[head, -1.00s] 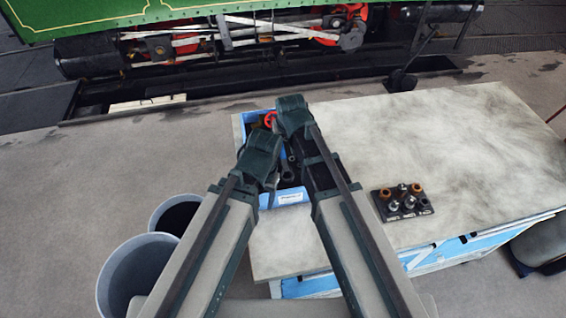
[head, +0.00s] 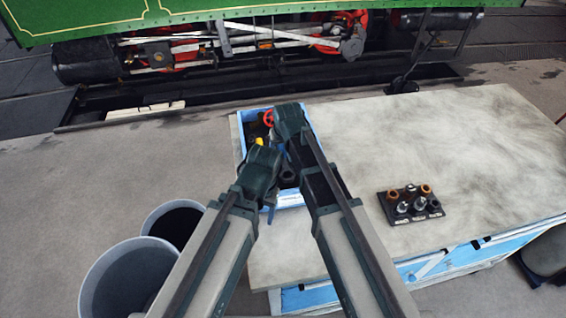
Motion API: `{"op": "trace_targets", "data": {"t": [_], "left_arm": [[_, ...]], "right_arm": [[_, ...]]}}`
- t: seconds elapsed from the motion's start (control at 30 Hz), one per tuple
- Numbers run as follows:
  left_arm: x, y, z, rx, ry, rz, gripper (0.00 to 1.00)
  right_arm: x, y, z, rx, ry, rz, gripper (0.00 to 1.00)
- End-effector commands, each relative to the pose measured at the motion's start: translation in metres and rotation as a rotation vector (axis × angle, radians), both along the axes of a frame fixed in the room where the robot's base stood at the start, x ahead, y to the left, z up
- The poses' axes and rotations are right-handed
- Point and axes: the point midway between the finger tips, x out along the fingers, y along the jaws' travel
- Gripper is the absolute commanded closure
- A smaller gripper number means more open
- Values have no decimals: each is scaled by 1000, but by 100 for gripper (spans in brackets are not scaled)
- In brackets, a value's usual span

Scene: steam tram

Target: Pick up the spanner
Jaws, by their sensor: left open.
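I cannot make out a spanner; my arms cover much of the blue tray (head: 288,198) on the bench, where dark parts lie. My left gripper (head: 260,150) is over the tray's left part, pointing away from me. It is open, though its fingertips are mostly hidden by its own wrist. A small yellow thing (head: 259,141) shows at its tip, too small to name. My right arm reaches over the tray's middle and far edge; its jaws do not show.
The pale bench top (head: 450,140) is mostly clear to the right. A black socket holder (head: 437,212) stands there. A red handwheel (head: 268,118) shows in the tray. Two grey bins (head: 120,285) stand at the left front. The green tram (head: 100,15) is beyond.

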Motion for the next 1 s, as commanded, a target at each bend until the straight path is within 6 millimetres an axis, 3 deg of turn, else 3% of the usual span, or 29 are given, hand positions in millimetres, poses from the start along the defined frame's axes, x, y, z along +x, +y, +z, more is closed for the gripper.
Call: {"op": "trace_targets", "data": {"t": [0.03,0.3,0.7,1.0], "left_arm": [[0,0,-8,0,0,0,37],[0,0,-7,0,0,0,37],[0,0,-7,0,0,0,37],[0,0,-7,0,0,0,37]], "right_arm": [[3,0,-8,0,0,0,31],[3,0,-7,0,0,0,31],[3,0,-7,0,0,0,100],[3,0,-7,0,0,0,100]]}}
